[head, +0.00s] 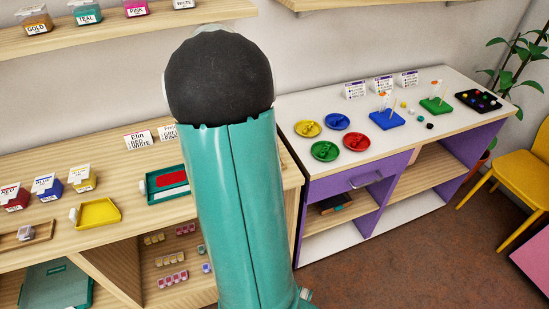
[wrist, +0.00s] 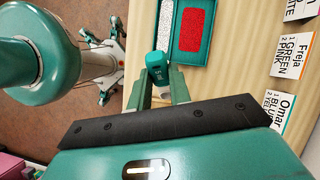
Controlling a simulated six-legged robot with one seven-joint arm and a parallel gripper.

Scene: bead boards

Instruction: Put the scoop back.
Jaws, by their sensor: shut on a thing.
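My gripper shows in the wrist view (wrist: 162,90), its two fingers shut on a small teal-and-white piece, which looks like the scoop (wrist: 157,66). Its teal end points away from my palm, and its lower part is partly hidden between the fingers. It shows over the wooden counter, near the bottom edge of a teal tray (wrist: 206,54). I cannot tell how high it is held. The tray has a white-bead part and a red-bead part. In the head view the tray (head: 152,196) is partly behind my arm, and my gripper is hidden.
A yellow tray (head: 98,214), labelled bead jars (head: 47,187) and a small wooden tray (head: 42,234) stand left on the counter. Name cards (wrist: 287,55) stand right of the teal tray. A white-topped purple desk (head: 420,115) with coloured dishes and boards stands right.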

